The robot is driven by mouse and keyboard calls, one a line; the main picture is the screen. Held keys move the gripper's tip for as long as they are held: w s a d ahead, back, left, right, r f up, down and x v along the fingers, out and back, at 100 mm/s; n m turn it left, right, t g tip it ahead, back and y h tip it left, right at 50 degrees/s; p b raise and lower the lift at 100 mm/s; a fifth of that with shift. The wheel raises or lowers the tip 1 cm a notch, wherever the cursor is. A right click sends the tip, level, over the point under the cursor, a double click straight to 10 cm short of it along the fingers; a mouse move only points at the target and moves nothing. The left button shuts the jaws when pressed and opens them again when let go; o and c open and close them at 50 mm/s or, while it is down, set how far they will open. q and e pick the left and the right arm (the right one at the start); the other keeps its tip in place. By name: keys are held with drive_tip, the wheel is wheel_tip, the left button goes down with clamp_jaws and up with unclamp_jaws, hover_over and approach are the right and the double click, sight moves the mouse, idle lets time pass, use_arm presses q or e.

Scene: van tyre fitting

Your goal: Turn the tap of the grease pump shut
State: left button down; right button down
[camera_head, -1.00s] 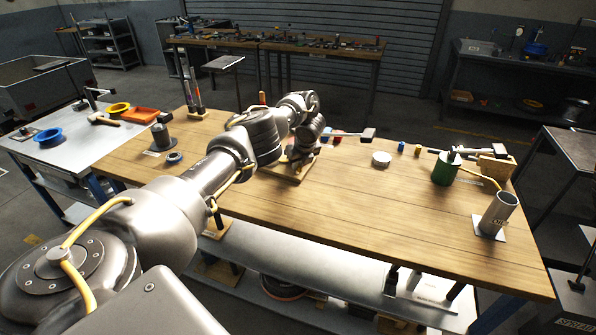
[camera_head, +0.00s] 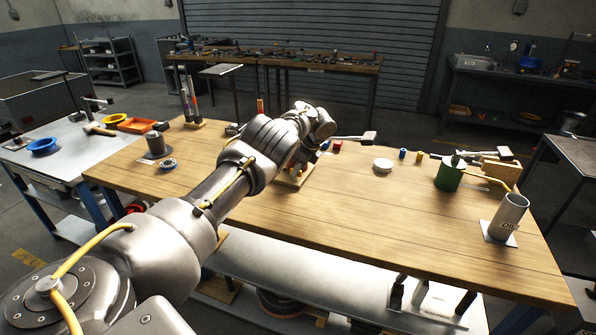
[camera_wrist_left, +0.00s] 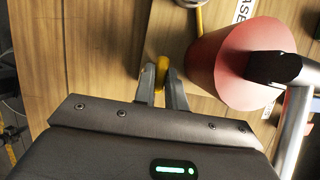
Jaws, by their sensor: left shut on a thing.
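The grease pump (camera_wrist_left: 240,62) is a red cylinder in the left wrist view, with a dark head and a grey bent bar on top. A partly visible white label (camera_wrist_left: 243,12) lies beside it. Its yellow tap (camera_wrist_left: 162,70) is left of the cylinder. My left gripper (camera_wrist_left: 163,82) is shut on the tap, one finger on each side. The tap's exact angle is hard to tell. My right gripper is not in view.
The wooden bench (camera_head: 360,220) is mostly bare in front. To the right stand a green pump (camera_head: 448,174) with a yellow hose and a grey cylinder (camera_head: 508,212) marked oil. A white round thing (camera_head: 382,166) and small coloured blocks lie between. A dark cylinder (camera_head: 156,143) stands left.

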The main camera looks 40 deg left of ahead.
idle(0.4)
use_arm(q)
drive_tip(key=c, duration=1.4)
unclamp_jaws()
drive_tip(key=shift+c, duration=0.2)
drive_tip(key=v, duration=1.1)
drive_tip(key=shift+b, duration=0.3)
drive_tip(key=shift+a, duration=0.1)
